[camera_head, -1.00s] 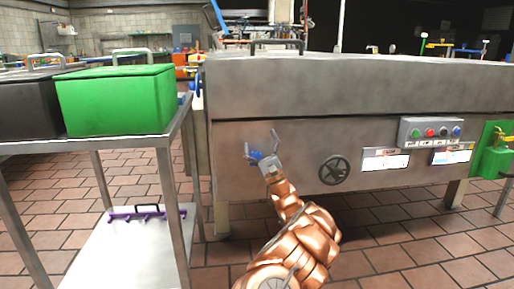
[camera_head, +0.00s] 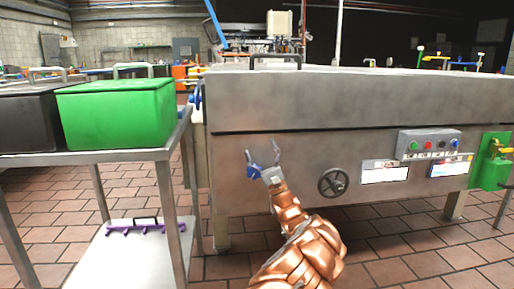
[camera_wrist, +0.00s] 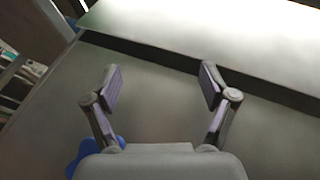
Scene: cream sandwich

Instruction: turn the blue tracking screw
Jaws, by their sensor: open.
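A blue lobed knob, which looks like the tracking screw (camera_head: 254,171), shows at the front face of the steel machine (camera_head: 400,98), just left of my gripper (camera_head: 264,150). In the wrist view the blue knob (camera_wrist: 88,158) is at the lower left, partly hidden behind the gripper body and left finger. My gripper is open, with its fingers pointing at the plain steel panel. In the wrist view nothing is between the fingertips (camera_wrist: 160,85). I cannot tell whether the gripper touches the knob.
A black handwheel (camera_head: 333,183) is right of my gripper, with a button box (camera_head: 429,144) further right. A metal cart (camera_head: 176,215) carrying a green bin (camera_head: 115,115) stands at the left. Another blue part (camera_head: 197,95) is at the machine's left end.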

